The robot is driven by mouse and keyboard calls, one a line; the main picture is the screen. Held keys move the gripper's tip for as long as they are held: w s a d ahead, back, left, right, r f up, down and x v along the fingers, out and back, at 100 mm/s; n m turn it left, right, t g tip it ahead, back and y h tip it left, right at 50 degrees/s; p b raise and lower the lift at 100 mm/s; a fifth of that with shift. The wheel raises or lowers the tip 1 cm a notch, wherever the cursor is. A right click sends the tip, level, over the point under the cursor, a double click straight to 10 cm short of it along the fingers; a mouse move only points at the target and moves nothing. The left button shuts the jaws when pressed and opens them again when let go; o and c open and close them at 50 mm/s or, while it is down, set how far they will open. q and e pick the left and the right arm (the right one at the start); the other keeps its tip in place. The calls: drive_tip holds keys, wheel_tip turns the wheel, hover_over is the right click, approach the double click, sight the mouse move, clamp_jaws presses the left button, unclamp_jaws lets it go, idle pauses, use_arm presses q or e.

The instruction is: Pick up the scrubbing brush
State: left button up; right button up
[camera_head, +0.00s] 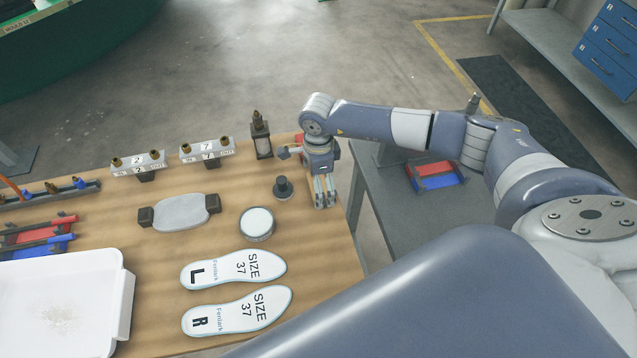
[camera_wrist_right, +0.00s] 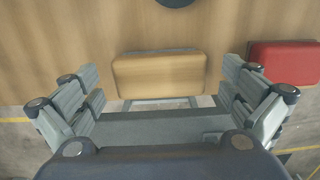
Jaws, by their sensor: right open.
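In the right wrist view a tan wooden block with rounded corners (camera_wrist_right: 160,75), which looks like the back of the scrubbing brush, lies at the table's edge. No bristles can be made out. My right gripper (camera_wrist_right: 165,100) is open, with one finger to each side of the block and apart from it. In the head view my right gripper (camera_head: 325,192) is over the right edge of the table, fingers pointing down. My left gripper is not in view.
A red object (camera_wrist_right: 285,62) lies beside the right finger. On the wooden table (camera_head: 330,265), a black knob-like piece (camera_head: 283,188), a round tin (camera_head: 257,224) and a dark lantern-like bottle (camera_head: 262,143) stand near the gripper. Two insoles (camera_head: 235,268) lie in front.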

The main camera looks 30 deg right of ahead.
drive_tip(key=shift+f, duration=0.7)
drive_tip(key=c, duration=1.1)
drive_tip(key=shift+r, duration=0.15)
drive_tip(key=shift+r+b, duration=0.45)
drive_tip(key=shift+r, duration=0.05)
wheel_tip(320, 180, up, 2)
drive_tip(key=shift+a+r+b, duration=0.1)
drive_tip(key=shift+b, duration=0.65)
drive_tip(key=s+a+b, duration=0.1)
drive_tip(key=s+a, duration=0.1)
drive_tip(key=a, duration=0.2)
drive_tip(key=s+a+r+b, duration=0.1)
drive_tip(key=s+a+b, duration=0.1)
drive_tip(key=s+a, duration=0.1)
drive_tip(key=s+a+b, duration=0.1)
drive_tip(key=s+a, duration=0.2)
drive_tip(key=a, duration=0.2)
drive_tip(key=shift+a+r+b, duration=0.1)
drive_tip(key=shift+r+b, duration=0.05)
drive_tip(key=shift+b, duration=0.2)
drive_tip(key=shift+s+a+r, duration=0.15)
drive_tip(key=shift+s+a, duration=0.3)
